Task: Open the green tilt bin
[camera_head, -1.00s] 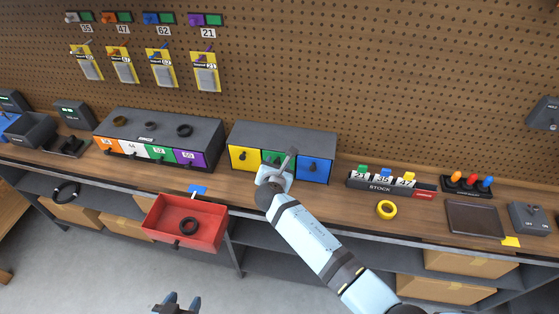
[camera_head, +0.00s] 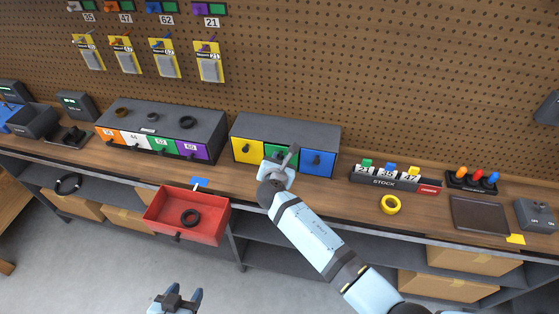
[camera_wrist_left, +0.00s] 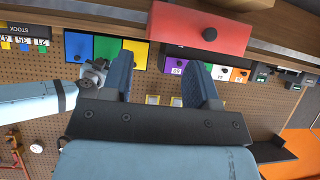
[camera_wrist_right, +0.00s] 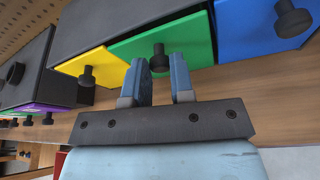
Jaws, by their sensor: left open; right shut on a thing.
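The green tilt bin (camera_head: 283,150) sits between a yellow bin (camera_head: 246,151) and a blue bin (camera_head: 318,162) in a dark grey cabinet on the bench. My right gripper (camera_head: 285,160) is at its front and partly hides it. In the right wrist view, the green front (camera_wrist_right: 187,45) has a dark round knob (camera_wrist_right: 158,58), and the fingers (camera_wrist_right: 166,72) are closed in at this knob. The fingers partly cover the knob. My left gripper (camera_head: 180,299) is open and empty, low in front of the bench.
A cabinet (camera_head: 165,128) with small colored bins stands left.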

